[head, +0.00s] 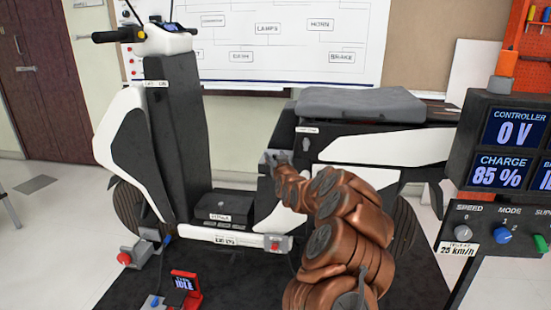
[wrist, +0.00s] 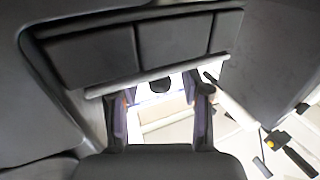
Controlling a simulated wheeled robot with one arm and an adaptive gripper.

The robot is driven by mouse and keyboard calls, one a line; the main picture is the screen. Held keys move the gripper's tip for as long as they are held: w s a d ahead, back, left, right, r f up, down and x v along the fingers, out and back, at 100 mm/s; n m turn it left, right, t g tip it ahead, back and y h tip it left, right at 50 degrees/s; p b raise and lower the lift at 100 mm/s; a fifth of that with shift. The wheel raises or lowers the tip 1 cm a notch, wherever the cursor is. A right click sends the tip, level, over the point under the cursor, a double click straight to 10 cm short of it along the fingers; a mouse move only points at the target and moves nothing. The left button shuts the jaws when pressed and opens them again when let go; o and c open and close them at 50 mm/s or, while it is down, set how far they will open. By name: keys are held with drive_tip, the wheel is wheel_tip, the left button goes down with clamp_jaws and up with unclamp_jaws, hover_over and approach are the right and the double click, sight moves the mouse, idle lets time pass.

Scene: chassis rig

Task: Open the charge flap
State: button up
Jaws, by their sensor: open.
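The black and white scooter (head: 350,150) stands in the middle of the head view. My gripper (head: 276,158) is at the upper front of the body below the seat, at its left side. The gripper and arm cover part of that area, and I cannot pick out the charge flap for certain. A dark panel with a pale lower edge (wrist: 155,75) lies beyond the fingertips. I cannot tell whether the fingers touch anything.
A seat (head: 360,104) is above my gripper. A console (head: 505,190) with screens and knobs stands at the right, reading charge 85 %. A footboard box (head: 222,205) lies left of my arm. A small red stand (head: 185,284) sits on the dark mat.

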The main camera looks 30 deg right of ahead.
drive_tip(key=shift+w, duration=0.1)
clamp_jaws()
idle(0.4)
idle(0.3)
